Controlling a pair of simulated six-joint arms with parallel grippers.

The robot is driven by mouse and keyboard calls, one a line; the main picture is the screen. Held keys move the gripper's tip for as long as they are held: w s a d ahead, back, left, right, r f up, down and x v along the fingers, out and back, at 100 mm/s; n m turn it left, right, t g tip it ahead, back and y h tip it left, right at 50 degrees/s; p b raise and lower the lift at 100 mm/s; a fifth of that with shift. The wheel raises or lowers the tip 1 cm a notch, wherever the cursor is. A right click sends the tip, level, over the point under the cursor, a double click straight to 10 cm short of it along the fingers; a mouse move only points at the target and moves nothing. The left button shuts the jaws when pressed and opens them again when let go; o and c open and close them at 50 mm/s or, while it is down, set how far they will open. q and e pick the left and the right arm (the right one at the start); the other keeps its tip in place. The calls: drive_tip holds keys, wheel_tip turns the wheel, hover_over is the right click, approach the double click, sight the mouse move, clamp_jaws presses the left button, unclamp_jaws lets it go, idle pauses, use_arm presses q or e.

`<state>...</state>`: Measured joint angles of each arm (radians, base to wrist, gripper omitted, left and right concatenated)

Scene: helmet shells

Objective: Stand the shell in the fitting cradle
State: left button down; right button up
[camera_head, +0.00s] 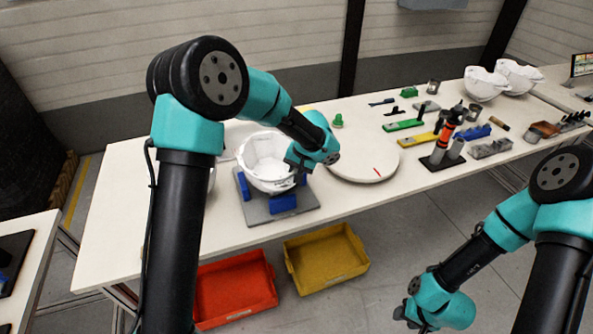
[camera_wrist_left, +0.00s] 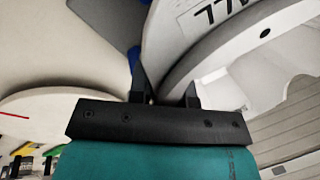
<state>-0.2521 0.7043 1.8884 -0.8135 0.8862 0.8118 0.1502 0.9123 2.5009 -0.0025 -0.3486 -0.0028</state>
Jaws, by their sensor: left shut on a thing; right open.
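The white helmet shell (camera_head: 262,160) is bowl-like, open side up, over the fitting cradle, a grey plate (camera_head: 256,213) with blue blocks. I cannot tell whether it rests fully on the blocks. My left gripper (camera_head: 300,172) is at the shell's right rim. In the left wrist view the left gripper (camera_wrist_left: 166,92) is shut on the edge of the shell (camera_wrist_left: 185,38), whose side carries dark lettering. My right gripper (camera_head: 408,314) is open and empty, low at the right, away from the table; its fingers are hardly visible.
A round white turntable (camera_head: 362,166) with a red mark stands right of the cradle. Several tools and colored blocks lie further right, with two more white shells (camera_head: 484,84) at the back. A red bin (camera_head: 236,288) and a yellow bin (camera_head: 326,259) are below the table's front edge.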

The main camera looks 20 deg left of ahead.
use_arm(q)
drive_tip(key=shift+f, duration=0.1)
drive_tip(key=c, duration=1)
unclamp_jaws()
drive_tip(key=shift+o, duration=0.2)
drive_tip(key=v, duration=1.7)
drive_tip(key=shift+r, duration=0.25)
